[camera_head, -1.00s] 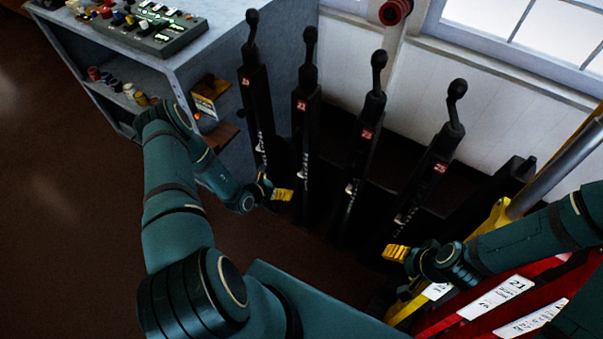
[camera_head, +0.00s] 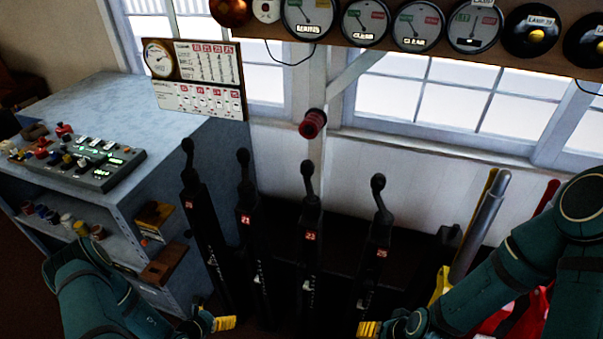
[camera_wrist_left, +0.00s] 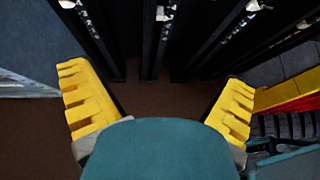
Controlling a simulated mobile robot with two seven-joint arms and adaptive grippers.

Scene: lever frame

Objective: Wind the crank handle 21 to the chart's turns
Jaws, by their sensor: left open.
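Several black posts with crank handles on top stand in a row in the head view. The post with a red label that seems to read 21 (camera_head: 246,219) is second from the left, and its dark crank handle (camera_head: 244,172) stands upright. The chart (camera_head: 207,78), with red number headings, hangs behind the posts; its small figures are hard to read. My left gripper (camera_head: 224,323) is low, in front of the posts and well below handle 21. In the left wrist view it is open and empty (camera_wrist_left: 158,95). My right gripper (camera_head: 369,329) is low at the picture's bottom edge; its jaw gap is unclear.
A blue-grey cabinet (camera_head: 120,85) stands left, bearing a switch panel (camera_head: 80,162) and small jars on its shelf. Neighbouring posts stand close on both sides of post 21. Round gauges (camera_head: 418,25) line the shelf above. A red knob (camera_head: 313,123) is on the wall post.

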